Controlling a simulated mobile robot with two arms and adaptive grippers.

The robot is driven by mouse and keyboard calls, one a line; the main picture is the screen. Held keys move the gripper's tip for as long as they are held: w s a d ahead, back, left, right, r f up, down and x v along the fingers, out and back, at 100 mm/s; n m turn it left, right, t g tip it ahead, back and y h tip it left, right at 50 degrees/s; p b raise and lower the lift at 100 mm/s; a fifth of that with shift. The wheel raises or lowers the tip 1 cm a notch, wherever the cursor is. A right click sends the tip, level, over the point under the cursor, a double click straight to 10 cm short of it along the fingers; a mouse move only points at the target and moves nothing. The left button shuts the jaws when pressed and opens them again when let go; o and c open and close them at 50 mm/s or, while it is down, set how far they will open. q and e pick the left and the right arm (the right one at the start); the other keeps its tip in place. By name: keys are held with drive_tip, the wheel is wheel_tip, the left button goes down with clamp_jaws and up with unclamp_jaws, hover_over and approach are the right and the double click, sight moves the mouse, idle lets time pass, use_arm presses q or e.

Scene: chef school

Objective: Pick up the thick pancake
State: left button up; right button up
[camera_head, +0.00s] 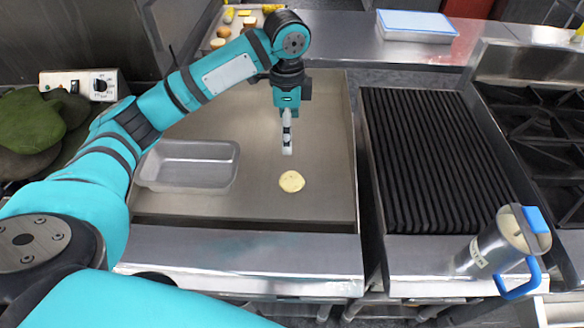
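The thick pancake (291,181) is a small, round, pale yellow disc lying flat on the griddle (325,130), right of the metal pan. My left gripper (287,151) comes down from the bent arm and points at the griddle. Its tip is just beyond the pancake in the picture, with a small gap between them. The fingers are seen edge-on, so I cannot tell whether they are apart. Nothing shows between them. My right gripper is out of view.
An empty rectangular metal pan (188,187) sits on the griddle left of the pancake. A black-ridged grill (430,160) is to the right, with a metal pitcher with a blue handle (487,250) at its front. Bare griddle surrounds the pancake.

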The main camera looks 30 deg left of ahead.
use_arm(q)
drive_tip(key=p, duration=0.2)
approach(289, 180)
drive_tip(key=shift+a+f, duration=0.1)
wheel_tip(289, 180, down, 3)
drive_tip(key=shift+w, duration=0.15)
drive_tip(key=shift+f, duration=0.55)
drive_tip(key=shift+f+p, duration=0.25)
drive_tip(key=shift+p, duration=0.05)
wheel_tip(289, 180, down, 4)
drive_tip(key=shift+r+p, duration=0.15)
drive_tip(key=shift+p, duration=0.45)
drive_tip(key=shift+f, duration=0.5)
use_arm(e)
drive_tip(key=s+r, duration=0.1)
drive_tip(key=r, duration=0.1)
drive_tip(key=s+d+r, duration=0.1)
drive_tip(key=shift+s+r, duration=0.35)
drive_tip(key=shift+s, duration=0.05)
